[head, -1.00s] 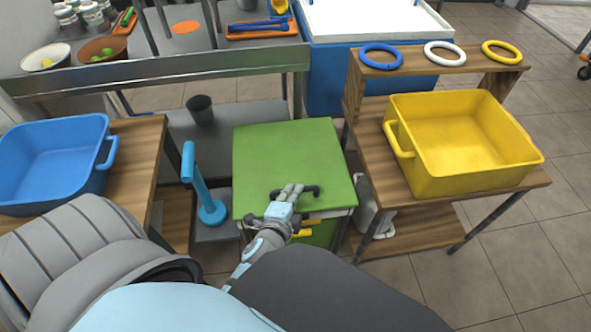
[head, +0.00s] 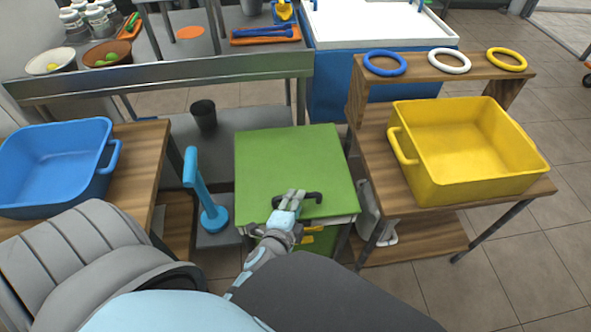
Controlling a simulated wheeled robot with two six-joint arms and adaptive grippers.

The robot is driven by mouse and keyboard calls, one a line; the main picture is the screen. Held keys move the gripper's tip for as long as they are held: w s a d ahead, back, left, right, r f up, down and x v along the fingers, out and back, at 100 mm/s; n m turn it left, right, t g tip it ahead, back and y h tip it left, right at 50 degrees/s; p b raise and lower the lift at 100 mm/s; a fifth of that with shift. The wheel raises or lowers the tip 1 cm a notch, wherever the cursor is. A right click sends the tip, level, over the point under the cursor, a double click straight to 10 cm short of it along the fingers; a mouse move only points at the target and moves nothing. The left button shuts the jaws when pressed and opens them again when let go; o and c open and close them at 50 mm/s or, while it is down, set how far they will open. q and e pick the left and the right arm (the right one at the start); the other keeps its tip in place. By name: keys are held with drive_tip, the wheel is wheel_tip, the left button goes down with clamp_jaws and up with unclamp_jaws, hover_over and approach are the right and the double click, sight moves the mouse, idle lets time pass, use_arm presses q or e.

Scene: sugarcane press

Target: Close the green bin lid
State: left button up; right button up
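The green bin lid (head: 292,160) lies flat over the bin, between the two wooden tables. A dark handle (head: 312,197) stands near its front edge. Part of the green bin body (head: 318,243) and a yellow piece show below the lid. My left gripper (head: 292,198) is over the front edge of the lid, at the left part of the handle. Its fingers point away from me and overlap the handle; I cannot tell whether they touch or grip it. My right gripper is not in view.
A blue tub (head: 52,165) sits on the left table and a yellow tub (head: 465,150) on the right table. A light-blue upright tool (head: 203,190) stands left of the bin. Blue, white and yellow rings (head: 449,61) lie on the right shelf. A steel table (head: 170,77) stands behind.

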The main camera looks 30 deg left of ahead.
use_arm(q)
drive_tip(key=shift+r, duration=0.1)
wheel_tip(320, 180, up, 10)
idle(0.4)
